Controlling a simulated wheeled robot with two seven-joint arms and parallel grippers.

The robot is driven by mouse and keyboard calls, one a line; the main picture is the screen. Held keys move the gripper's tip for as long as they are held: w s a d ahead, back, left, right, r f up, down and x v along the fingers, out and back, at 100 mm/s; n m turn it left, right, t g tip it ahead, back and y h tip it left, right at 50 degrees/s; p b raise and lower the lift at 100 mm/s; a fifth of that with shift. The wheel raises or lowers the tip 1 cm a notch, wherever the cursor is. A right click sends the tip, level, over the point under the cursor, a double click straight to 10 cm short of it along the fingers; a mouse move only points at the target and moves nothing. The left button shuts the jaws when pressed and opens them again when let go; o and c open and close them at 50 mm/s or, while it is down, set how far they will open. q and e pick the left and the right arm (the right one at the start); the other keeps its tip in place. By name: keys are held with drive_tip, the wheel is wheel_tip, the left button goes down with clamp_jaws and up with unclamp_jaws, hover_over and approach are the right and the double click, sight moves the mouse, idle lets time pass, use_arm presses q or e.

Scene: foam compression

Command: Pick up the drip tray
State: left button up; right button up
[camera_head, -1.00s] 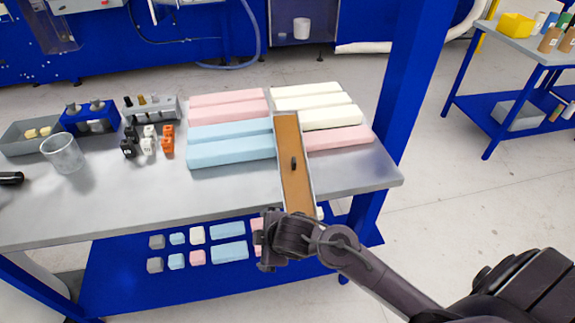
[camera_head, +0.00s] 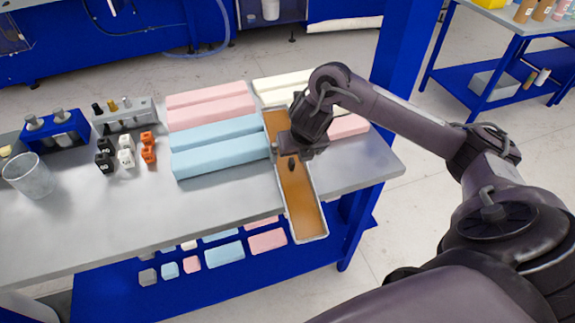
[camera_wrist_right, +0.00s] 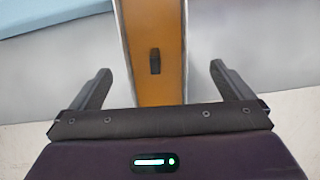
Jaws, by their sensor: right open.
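The drip tray (camera_head: 304,208) is long and narrow, with a brown floor and a pale metal rim. It lies across the right part of the grey table, and its near end sticks out past the front edge. A small black knob (camera_head: 292,165) stands on its floor; it also shows in the right wrist view (camera_wrist_right: 155,61). My right gripper (camera_head: 287,153) is over the middle of the tray, close to the knob, and hides part of the tray. In the right wrist view its open fingers (camera_wrist_right: 160,70) sit apart on either side of the tray, with nothing held.
Blue foam blocks (camera_head: 220,154) lie just left of the tray, pink (camera_head: 210,107) and cream ones behind. A blue post (camera_head: 405,60) rises at the right. The table's front left is bare.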

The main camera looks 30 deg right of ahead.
sight(292, 159)
drive_tip(key=shift+w+f, duration=0.15)
drive_tip(key=shift+f, duration=0.6)
drive_tip(key=shift+w+f, duration=0.2)
drive_tip(key=shift+f, duration=0.1)
drive_tip(key=x, duration=0.3)
drive_tip(key=shift+w+a+f+p, duration=0.15)
drive_tip(key=shift+w+f+p, duration=0.1)
drive_tip(key=shift+w+p, duration=0.15)
drive_tip(key=shift+f, duration=0.35)
drive_tip(key=shift+w+f, duration=0.1)
drive_tip(key=c, duration=0.9)
use_arm(q)
drive_tip(key=shift+s+a+r, duration=0.1)
drive_tip(key=shift+s, duration=0.25)
use_arm(e)
drive_tip(key=shift+c, duration=1.3)
drive_tip(key=shift+w, duration=0.1)
